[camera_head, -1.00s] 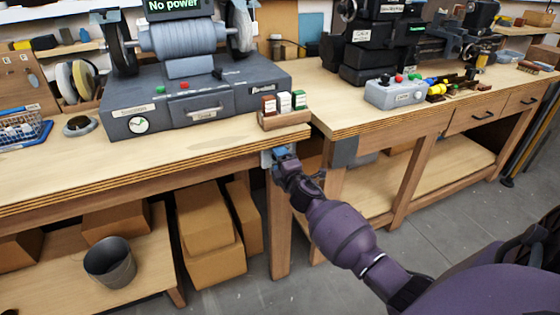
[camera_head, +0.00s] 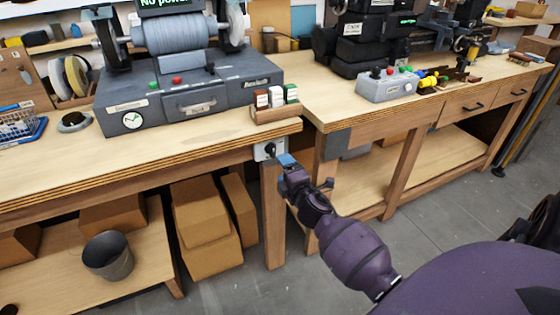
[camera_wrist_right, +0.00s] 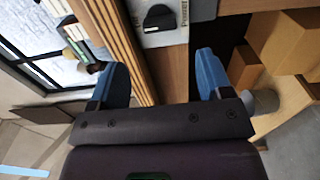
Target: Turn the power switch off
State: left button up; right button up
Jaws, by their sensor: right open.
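The power switch (camera_head: 269,150) is a pale plate with a black knob, mounted on the front of the left bench just under the tabletop. In the right wrist view the switch (camera_wrist_right: 159,17) shows at the top edge, partly cut off, with a "Power" label beside the knob. My right gripper (camera_head: 287,161) is just right of and below the switch, apart from it. Its two blue fingertips are spread wide and empty in the wrist view (camera_wrist_right: 163,62). The knob's on or off position cannot be told. My left gripper is not in view.
A grey grinder (camera_head: 190,97) stands on the left bench; its display (camera_head: 170,3) reads "No power". A holder with small boxes (camera_head: 275,112) sits above the switch. The right bench (camera_head: 400,115) holds a grey button box (camera_head: 387,87). Open floor lies in front.

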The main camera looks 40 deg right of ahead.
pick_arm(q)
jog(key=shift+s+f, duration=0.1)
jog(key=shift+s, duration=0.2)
pick_arm(e)
jog(key=shift+v, duration=1.1)
pick_arm(q)
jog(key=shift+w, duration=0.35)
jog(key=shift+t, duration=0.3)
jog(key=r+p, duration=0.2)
jog(key=p, duration=0.1)
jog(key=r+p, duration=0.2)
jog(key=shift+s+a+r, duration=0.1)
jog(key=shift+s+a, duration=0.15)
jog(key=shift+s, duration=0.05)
pick_arm(e)
jog(key=s+a+f+m+g+y, duration=0.1)
jog(key=s+a+m, duration=0.3)
jog(key=s, duration=0.6)
jog(key=s+a+f+m+g+y, duration=0.1)
jog(key=s+a+f+m+g, duration=0.2)
jog(key=s, duration=0.6)
jog(key=s+a+f+m+g+y, duration=0.2)
jog(key=s+a+f+m, duration=0.1)
jog(key=s+a+m, duration=0.4)
jog(key=s, duration=0.3)
jog(key=shift+s+f+g, duration=0.3)
jog(key=shift+f, duration=0.05)
